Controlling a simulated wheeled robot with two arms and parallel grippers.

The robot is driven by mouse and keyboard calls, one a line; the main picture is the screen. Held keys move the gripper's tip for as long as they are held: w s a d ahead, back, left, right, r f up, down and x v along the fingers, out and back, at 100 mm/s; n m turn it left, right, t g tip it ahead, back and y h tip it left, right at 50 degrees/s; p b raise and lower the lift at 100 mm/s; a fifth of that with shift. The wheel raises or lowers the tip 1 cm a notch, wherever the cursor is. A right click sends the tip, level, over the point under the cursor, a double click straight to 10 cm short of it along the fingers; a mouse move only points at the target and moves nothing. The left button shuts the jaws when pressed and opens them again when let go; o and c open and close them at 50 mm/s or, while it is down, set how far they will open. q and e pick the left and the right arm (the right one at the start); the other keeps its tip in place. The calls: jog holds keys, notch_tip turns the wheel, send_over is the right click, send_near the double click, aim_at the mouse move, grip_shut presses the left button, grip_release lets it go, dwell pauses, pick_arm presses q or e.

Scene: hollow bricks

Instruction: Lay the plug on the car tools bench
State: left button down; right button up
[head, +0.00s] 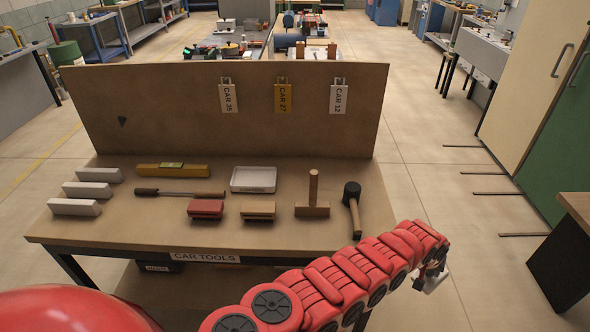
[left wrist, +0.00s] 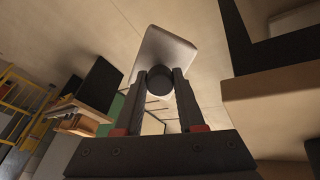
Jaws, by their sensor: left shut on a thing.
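The car tools bench (head: 130,228) stands ahead, with a "CAR TOOLS" label on its front edge. My left gripper (head: 432,266) is to the right of the bench, past its right edge and above the floor. It holds a small pale thing (head: 435,281), which I take to be the plug. In the left wrist view, the fingers (left wrist: 159,80) are shut on a dark round part of the plug, and its pale grey, flat block (left wrist: 166,50) extends beyond the fingertips. My right gripper is not in view.
On the bench lie pale blocks (head: 75,207), a yellow level (head: 172,170), a screwdriver-like tool (head: 180,193), a white tray (head: 253,179), a red block (head: 205,208), a tan block (head: 258,210) and two mallets (head: 313,190) (head: 352,200). A backboard (head: 180,115) stands behind. The front strip looks bare.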

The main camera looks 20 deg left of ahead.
pick_arm(q)
jog(key=shift+s+a+r+m+g+y+p, duration=0.15)
jog(key=shift+a+r+g, duration=0.1)
jog(key=shift+r, duration=0.3)
jog(key=shift+s+a+r+m+g+y+p, duration=0.1)
jog(key=shift+a+r+g+p, duration=0.1)
jog(key=shift+r, duration=0.3)
jog(key=shift+s+a+r+m+g+y+p, duration=0.15)
jog(key=shift+a+r+g, duration=0.1)
jog(key=shift+r, duration=0.3)
jog(key=shift+d+r, duration=0.1)
jog(key=shift+r, duration=0.1)
jog(key=shift+s+a+r, duration=0.1)
jog(key=shift+a+r, duration=0.15)
jog(key=shift+a, duration=0.15)
jog(key=shift+s+a+r+g+p, duration=0.15)
jog(key=shift+a+r+g+p, duration=0.2)
jog(key=shift+a+r, duration=0.25)
jog(key=shift+s+a+r+m+y, duration=0.2)
jog(key=shift+a+r+m+y, duration=0.1)
jog(key=shift+r, duration=0.2)
